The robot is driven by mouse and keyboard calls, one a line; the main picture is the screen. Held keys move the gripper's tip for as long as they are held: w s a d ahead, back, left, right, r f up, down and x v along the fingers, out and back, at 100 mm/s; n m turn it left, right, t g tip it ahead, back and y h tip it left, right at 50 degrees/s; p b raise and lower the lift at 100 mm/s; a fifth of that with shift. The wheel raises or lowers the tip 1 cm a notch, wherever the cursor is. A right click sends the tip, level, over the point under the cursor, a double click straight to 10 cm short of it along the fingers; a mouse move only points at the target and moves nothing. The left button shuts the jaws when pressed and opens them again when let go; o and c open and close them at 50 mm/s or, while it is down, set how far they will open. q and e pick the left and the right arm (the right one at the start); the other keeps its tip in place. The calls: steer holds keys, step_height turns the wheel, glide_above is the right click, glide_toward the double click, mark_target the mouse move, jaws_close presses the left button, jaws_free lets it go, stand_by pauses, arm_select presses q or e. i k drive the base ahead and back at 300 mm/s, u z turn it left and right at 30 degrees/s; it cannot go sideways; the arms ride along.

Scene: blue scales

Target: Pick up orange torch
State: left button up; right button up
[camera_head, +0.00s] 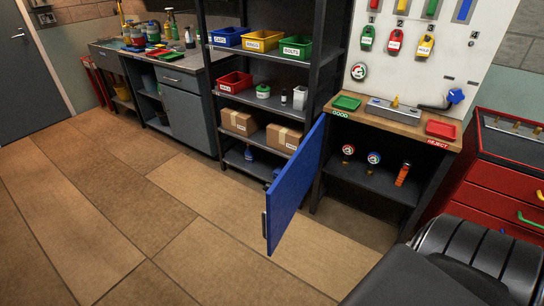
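An orange torch (402,175) stands inside the open cabinet (375,188) under the workbench, near the right end of its dark shelf. It is a slim cylinder that leans slightly to the right, with a darker top. The cabinet's blue door (297,190) is swung open toward the front left, with a handle near its free edge. Neither of my grippers is in view. Dark rounded parts at the lower right look like my own body.
Two round gauges (348,150) (374,158) stand left of the torch. Green and red trays (346,103) (440,129) lie on the bench top. A red drawer cabinet (494,190) stands close on the right. The open door obstructs the left side. The floor at left is clear.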

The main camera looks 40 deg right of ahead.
mark_target(400, 178)
steer(key=i, duration=2.15)
steer(key=z, duration=2.9)
steer(key=i, duration=0.5)
steer(key=z, duration=0.05)
